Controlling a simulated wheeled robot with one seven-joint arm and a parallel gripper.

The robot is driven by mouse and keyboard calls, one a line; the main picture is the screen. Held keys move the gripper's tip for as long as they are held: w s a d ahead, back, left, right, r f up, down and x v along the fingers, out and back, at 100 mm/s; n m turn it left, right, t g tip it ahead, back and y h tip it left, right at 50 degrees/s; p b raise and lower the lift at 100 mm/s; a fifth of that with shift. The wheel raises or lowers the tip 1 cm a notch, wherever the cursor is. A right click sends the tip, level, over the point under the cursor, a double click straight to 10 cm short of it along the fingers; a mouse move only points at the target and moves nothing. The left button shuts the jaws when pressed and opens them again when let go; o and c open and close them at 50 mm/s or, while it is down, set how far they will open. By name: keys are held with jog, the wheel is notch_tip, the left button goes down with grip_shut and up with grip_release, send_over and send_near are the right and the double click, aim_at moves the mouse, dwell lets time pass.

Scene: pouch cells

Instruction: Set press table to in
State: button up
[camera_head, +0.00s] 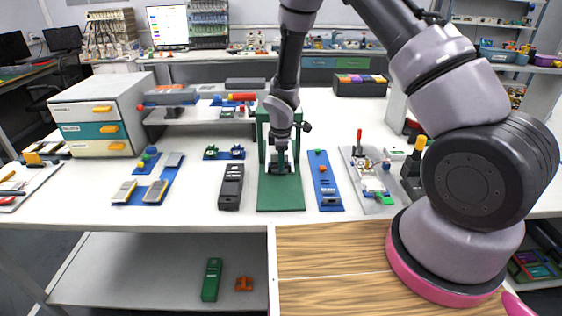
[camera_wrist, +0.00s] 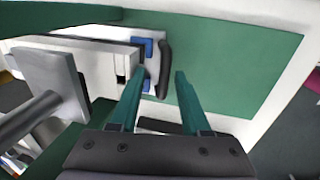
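The press (camera_head: 281,193) is a green frame on a long green base plate in the middle of the bench. In the wrist view its green plate (camera_wrist: 235,62) fills the upper right. A pale sliding table (camera_wrist: 100,47) with blue parts and a dark upright handle (camera_wrist: 164,70) lies ahead of my gripper. My gripper (camera_wrist: 161,73) has two teal fingers spread apart, with the handle appearing between their tips. I cannot tell whether either finger touches it. In the head view my gripper is at the press, its fingers mostly hidden by my arm and the frame.
A black device (camera_head: 231,187) stands close left of the press, and a blue tray (camera_head: 325,182) lies close right. A grey board with small parts (camera_head: 368,180) is further right. A drawer cabinet (camera_head: 103,115) stands at the left. The bench front between is mostly clear.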

notch_tip(320, 180, up, 11)
jog(key=s, duration=0.2)
jog(key=shift+f, duration=0.2)
jog(key=s+d+r+m+t, duration=0.1)
jog(key=s+d+r+m, duration=0.2)
jog(key=r, duration=0.4)
jog(key=d+r+m, duration=0.4)
jog(key=d+r, duration=0.1)
jog(key=r, duration=0.3)
jog(key=s+d+r+m+t, duration=0.1)
jog(key=s+d+r+m, duration=0.15)
jog(key=d+r, duration=0.35)
jog(key=s+d+r+m+t+y, duration=0.1)
jog(key=s+d+r+m, duration=0.2)
jog(key=s+r+m, duration=0.3)
jog(key=s+d+r+m+t+y, duration=0.1)
jog(key=s+d+r+m+t, duration=0.1)
jog(key=s+r+m, duration=0.4)
jog(key=s+r, duration=0.1)
jog(key=s, duration=0.3)
jog(key=shift+s+d+r, duration=0.2)
jog(key=shift+s+d, duration=0.15)
jog(key=shift+d, duration=0.05)
